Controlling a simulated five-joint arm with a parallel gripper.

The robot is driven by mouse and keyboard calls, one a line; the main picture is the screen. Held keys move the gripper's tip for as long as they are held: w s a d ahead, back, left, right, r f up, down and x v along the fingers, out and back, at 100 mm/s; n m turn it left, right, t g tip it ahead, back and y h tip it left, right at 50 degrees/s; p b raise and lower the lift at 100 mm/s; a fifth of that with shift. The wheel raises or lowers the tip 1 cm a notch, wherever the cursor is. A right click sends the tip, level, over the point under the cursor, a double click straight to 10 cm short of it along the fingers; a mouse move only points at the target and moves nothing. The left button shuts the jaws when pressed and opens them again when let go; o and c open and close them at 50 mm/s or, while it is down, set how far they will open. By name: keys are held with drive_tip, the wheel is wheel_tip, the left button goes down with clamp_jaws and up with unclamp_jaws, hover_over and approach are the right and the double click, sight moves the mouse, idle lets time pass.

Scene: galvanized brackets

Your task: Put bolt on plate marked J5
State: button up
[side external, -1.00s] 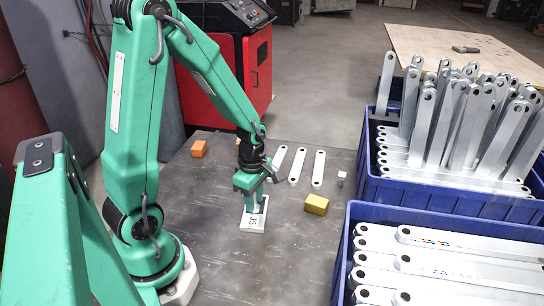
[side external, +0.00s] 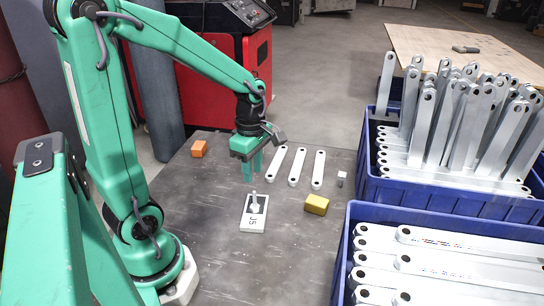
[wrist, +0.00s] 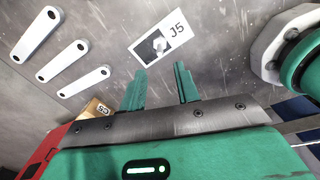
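The white plate marked J5 (side external: 252,224) lies flat on the grey table, with a dark square at its far end. The bolt (side external: 254,206) stands upright on that dark square, its shaft pointing up. In the wrist view, the plate (wrist: 172,33) is near the top and the bolt (wrist: 160,45) sits on its dark square. My gripper (side external: 252,177) is above the table just behind the plate, clear of the bolt. In the wrist view, my gripper's fingers (wrist: 161,82) are apart with nothing between them.
Several galvanized brackets (side external: 297,166) lie right of my gripper. A yellow block (side external: 316,204) and a small pale cube (side external: 342,179) lie on the right, an orange block (side external: 199,148) at the back left. Blue crates (side external: 455,205) of brackets stand along the right. The front table area is clear.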

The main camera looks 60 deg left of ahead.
drive_tip(key=shift+r, duration=1.1)
drive_tip(key=s+d+r+m+t, duration=0.2)
drive_tip(key=s+d+r+m, duration=0.1)
drive_tip(key=m, duration=0.9)
drive_tip(key=s+d+r+m+t, duration=0.3)
drive_tip(key=d+r+m, duration=0.2)
drive_tip(key=m, duration=0.7)
drive_tip(key=shift+r+t, duration=0.3)
drive_tip(key=shift+r, duration=0.3)
